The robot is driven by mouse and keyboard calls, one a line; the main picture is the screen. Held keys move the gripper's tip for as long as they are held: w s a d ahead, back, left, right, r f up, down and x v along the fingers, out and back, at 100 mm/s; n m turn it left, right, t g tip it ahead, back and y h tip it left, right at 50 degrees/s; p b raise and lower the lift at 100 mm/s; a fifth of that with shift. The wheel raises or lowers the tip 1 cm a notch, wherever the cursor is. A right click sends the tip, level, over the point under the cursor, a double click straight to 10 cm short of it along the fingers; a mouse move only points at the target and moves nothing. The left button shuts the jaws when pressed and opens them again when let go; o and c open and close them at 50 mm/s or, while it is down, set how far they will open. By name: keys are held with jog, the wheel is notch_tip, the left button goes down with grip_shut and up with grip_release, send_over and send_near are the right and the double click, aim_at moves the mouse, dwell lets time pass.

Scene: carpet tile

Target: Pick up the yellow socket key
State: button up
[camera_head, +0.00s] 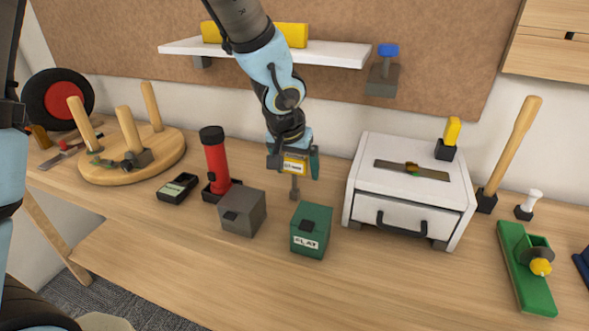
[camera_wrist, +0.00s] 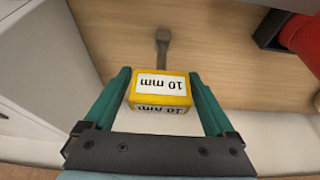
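The yellow socket key (camera_head: 295,166) stands upright on the workbench, left of the white drawer box. It has a yellow block handle with a white label and a grey shaft below. In the wrist view its handle (camera_wrist: 161,87) reads "10 mm", and the shaft (camera_wrist: 162,48) reaches towards the wood. My gripper (camera_head: 294,165) is down at the handle. Its green fingers are spread wide, one on each side of the handle, with very narrow gaps at most. Contact with the handle is unclear.
A green box (camera_head: 311,231) and a grey box (camera_head: 242,212) stand in front. A red torch (camera_head: 215,160) stands to the left and the white drawer box (camera_head: 405,190) to the right. A white shelf (camera_head: 334,54) hangs behind my arm.

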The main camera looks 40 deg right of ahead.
grip_shut()
dwell(0.5)
